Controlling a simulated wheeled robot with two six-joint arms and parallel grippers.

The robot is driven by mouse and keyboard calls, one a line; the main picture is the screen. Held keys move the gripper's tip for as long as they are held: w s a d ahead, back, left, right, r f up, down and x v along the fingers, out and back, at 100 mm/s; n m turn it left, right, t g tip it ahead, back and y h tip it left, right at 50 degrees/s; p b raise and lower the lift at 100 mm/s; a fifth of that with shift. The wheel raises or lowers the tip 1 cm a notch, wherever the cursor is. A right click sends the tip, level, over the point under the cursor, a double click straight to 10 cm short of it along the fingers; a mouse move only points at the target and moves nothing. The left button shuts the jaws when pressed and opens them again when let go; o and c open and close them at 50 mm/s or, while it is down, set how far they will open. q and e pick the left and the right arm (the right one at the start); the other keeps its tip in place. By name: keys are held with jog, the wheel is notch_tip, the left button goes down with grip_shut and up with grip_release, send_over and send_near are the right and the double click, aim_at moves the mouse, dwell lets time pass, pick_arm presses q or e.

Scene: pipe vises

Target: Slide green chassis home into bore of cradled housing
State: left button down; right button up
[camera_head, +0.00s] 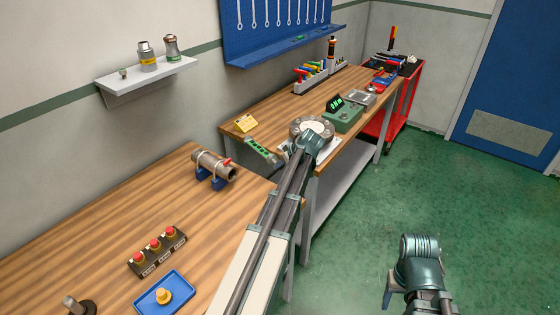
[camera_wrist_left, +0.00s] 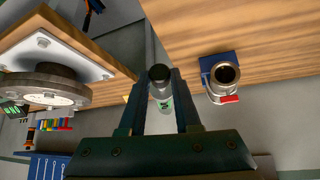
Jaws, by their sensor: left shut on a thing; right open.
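The green chassis (camera_head: 262,151) shows in the head view as a small green bar with dark spots, right of the housing. In the left wrist view the chassis (camera_wrist_left: 165,104) is gripped between the fingers of my left gripper (camera_wrist_left: 161,76), its dark round end upward. The left gripper is shut on it. The grey cylindrical housing (camera_head: 213,164) lies in a blue cradle (camera_head: 204,175) on the near bench. In the left wrist view its open bore (camera_wrist_left: 227,73) faces the camera. Chassis and housing are apart. My right gripper is out of view; only that arm shows.
A round flange (camera_head: 311,126) on a white plate stands on the far bench, close to my left arm. Red buttons (camera_head: 155,244) and a blue tray (camera_head: 165,293) with a yellow knob occupy the near bench. A gap separates the benches.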

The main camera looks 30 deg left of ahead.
pick_arm(q)
jog(key=shift+n+g, duration=0.3)
jog(key=shift+n, duration=0.1)
jog(key=s+d+f+b, duration=0.2)
jog(key=d+f, duration=0.1)
jog(key=s+d+f+b, duration=0.1)
jog(key=d+f, duration=0.1)
jog(key=shift+s+f, duration=0.15)
jog(key=shift+s, duration=0.15)
jog(key=s+d+n+g, duration=0.1)
jog(key=s+d+n, duration=0.1)
jog(key=s+d, duration=0.5)
jog(key=shift+s+y, duration=0.25)
jog(key=shift+y, duration=0.05)
pick_arm(e)
notch_tip(320, 180, down, 5)
jog(key=shift+d+f, duration=0.1)
jog(key=shift+d, duration=0.05)
pick_arm(q)
jog(key=shift+a, duration=0.15)
jog(key=shift+w+a, duration=0.2)
jog(key=shift+a, duration=1.7)
jog(key=shift+a, duration=1.05)
